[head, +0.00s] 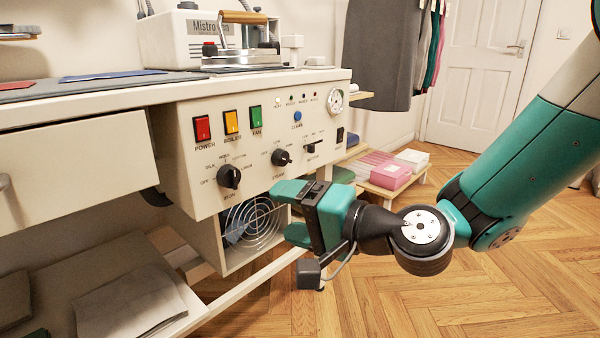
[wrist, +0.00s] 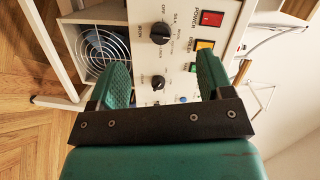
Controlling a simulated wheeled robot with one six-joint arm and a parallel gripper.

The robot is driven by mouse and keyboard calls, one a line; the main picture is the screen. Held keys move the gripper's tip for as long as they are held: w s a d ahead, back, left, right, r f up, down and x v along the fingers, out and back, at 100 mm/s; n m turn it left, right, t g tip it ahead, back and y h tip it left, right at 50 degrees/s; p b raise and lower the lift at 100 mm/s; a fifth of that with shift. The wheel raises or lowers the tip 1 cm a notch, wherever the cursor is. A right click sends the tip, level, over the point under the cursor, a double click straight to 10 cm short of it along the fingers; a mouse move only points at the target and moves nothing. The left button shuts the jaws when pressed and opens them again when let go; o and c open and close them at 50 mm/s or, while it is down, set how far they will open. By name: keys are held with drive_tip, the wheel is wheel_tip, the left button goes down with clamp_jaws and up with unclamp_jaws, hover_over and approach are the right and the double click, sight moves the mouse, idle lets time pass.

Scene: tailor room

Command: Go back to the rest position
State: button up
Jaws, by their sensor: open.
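My gripper (head: 283,211) is open and empty in the head view, in front of the lower part of the cream control panel (head: 262,116). In the wrist view, its two green fingers (wrist: 163,80) stand apart, with the panel and its knobs between and beyond them. From the head view I cannot tell how close the fingers are to the panel or the fan grille (head: 253,223). My arm reaches in from the right side of the head view.
The panel carries red, yellow and green switches (head: 231,122) and black knobs (head: 229,176). A steam press unit (head: 190,42) stands on the worktop. A low pallet with boxes (head: 393,172) stands behind my arm. Wooden floor (head: 420,300) is open at the lower right.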

drive_tip(key=s+d+r+n+g+h+p, duration=0.2)
drive_tip(key=s+d+n+g+h+p, duration=0.15)
drive_tip(key=s+d+n+h, duration=0.35)
drive_tip(key=s+d+r+n+g+h+p, duration=0.25)
drive_tip(key=s+d+n+g, duration=0.2)
drive_tip(key=s+d, duration=0.6)
wheel_tip(320, 180, up, 35)
drive_tip(key=s+a+p, duration=0.1)
drive_tip(key=p, duration=3.4)
drive_tip(key=shift+a+r+m+g+p, duration=0.2)
drive_tip(key=shift+a+m+g+p, duration=0.1)
drive_tip(key=shift+m+g, duration=0.1)
